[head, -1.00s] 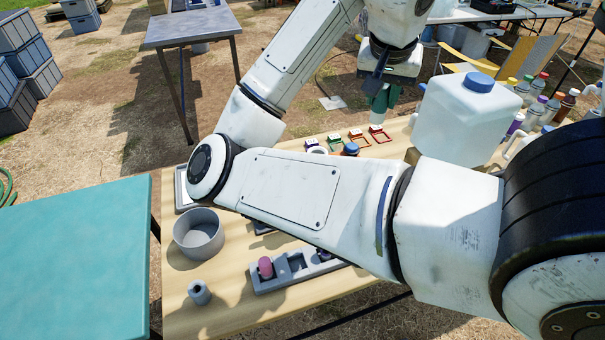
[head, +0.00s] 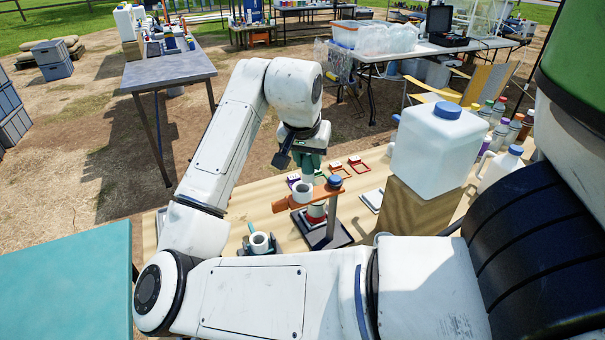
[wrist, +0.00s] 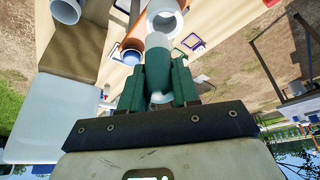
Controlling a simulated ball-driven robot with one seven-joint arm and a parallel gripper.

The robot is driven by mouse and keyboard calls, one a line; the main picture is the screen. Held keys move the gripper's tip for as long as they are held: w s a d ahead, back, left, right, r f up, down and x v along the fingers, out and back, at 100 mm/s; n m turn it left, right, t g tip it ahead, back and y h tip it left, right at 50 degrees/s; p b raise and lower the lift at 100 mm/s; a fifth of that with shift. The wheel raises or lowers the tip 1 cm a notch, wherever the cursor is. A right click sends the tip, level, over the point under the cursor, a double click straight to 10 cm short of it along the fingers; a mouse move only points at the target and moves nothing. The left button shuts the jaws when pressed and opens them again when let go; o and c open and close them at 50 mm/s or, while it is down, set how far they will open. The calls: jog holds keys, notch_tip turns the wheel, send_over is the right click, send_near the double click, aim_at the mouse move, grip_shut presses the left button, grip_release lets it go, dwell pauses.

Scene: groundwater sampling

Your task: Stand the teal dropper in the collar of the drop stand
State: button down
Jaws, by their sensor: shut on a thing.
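My gripper (head: 307,162) is shut on the teal dropper (wrist: 158,56), whose rounded teal body shows between the green fingers in the wrist view. In the head view the dropper is mostly hidden by the gripper. The drop stand has an orange arm (head: 325,195), a dark base (head: 322,234) and a blue knob (head: 334,182). Its pale ring-shaped collar (head: 302,191) looks empty, just below and left of my gripper in the head view. The collar (wrist: 165,17) also shows beyond the dropper in the wrist view. I cannot tell whether they touch.
A red and white piece (head: 316,211) stands under the orange arm. A white cup (head: 260,242) is in a dark holder at left. A white jug (head: 437,147) on a wooden block (head: 408,207) stands close at right. Several bottles line the table's right side.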

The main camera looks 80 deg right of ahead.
aim_at(303, 180)
jog(key=shift+w+f, duration=0.45)
jog(key=shift+f, duration=0.05)
jog(key=shift+w+f, duration=0.2)
jog(key=shift+f, duration=1.55)
jog(key=shift+f, duration=0.15)
jog(key=c, duration=0.8)
grip_release()
jog(key=v, duration=1.2)
jog(key=shift+a, duration=0.1)
